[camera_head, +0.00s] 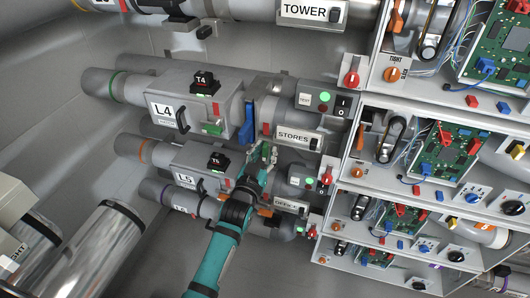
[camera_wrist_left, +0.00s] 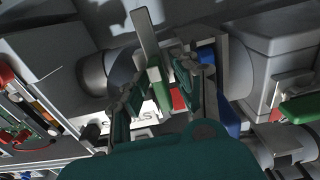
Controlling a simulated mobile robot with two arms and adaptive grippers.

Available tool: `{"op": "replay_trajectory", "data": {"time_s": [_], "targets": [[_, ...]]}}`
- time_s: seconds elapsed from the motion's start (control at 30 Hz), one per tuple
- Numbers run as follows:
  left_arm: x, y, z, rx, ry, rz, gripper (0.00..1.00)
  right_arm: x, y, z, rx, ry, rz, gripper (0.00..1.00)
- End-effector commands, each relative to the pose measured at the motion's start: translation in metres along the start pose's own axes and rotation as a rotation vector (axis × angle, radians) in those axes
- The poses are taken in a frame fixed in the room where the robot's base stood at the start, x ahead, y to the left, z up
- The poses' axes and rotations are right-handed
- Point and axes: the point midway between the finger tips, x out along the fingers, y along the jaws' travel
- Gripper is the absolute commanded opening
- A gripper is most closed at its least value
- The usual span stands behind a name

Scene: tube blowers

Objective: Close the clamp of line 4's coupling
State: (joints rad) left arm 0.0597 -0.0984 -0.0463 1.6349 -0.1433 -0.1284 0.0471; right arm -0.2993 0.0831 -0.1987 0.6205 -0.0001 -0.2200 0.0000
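Line 4's grey box (camera_head: 178,100) bears the label L4 and has a green-ringed pipe at its left. Its coupling lies between this box and the STORES unit (camera_head: 320,103), with a blue plate (camera_head: 247,122) standing at the box end; the blue plate also shows in the wrist view (camera_wrist_left: 229,105). My left gripper (camera_head: 263,154) is just below the coupling. In the wrist view its fingers (camera_wrist_left: 160,85) are apart, with a green piece (camera_wrist_left: 160,91) and a red patch (camera_wrist_left: 178,98) between them. A pale bar (camera_wrist_left: 145,30) rises there. Contact and the clamp's exact position are unclear.
Line 5's box (camera_head: 199,158) sits just below, close to my left arm. A green handle (camera_head: 213,128) sticks out from the L4 box. Open cabinets with boards and knobs (camera_head: 440,150) fill the right. Metal cylinders (camera_head: 95,255) stand lower left.

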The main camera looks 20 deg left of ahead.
Motion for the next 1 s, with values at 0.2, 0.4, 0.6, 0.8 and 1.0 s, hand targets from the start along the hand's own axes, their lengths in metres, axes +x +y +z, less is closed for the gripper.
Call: {"op": "replay_trajectory", "data": {"time_s": [0.2, 0.4, 0.6, 0.8, 1.0], "targets": [[-0.0002, 0.0000, 0.0000, 0.000, 0.000, 0.000, 0.00, 0.0000, 0.0002, 0.0002, 0.001, 0.000, 0.000, 0.75], [-0.0003, 0.0000, 0.0000, 0.000, 0.000, 0.000, 0.00, 0.0000, -0.0001, 0.0003, 0.001, 0.000, 0.000, 0.75], [-0.0003, 0.0000, 0.0000, 0.002, 0.000, 0.000, 0.00, -0.0002, -0.0009, 0.0003, 0.001, -0.001, -0.001, 0.75], [-0.0003, -0.0002, -0.0008, 0.044, 0.000, 0.000, 0.00, -0.0028, -0.0039, -0.0004, 0.001, 0.000, -0.005, 0.75], [-0.0002, -0.0004, -0.0014, 0.155, 0.000, 0.001, 0.00, -0.0082, -0.0059, -0.0011, 0.001, 0.000, -0.007, 0.75]]}}
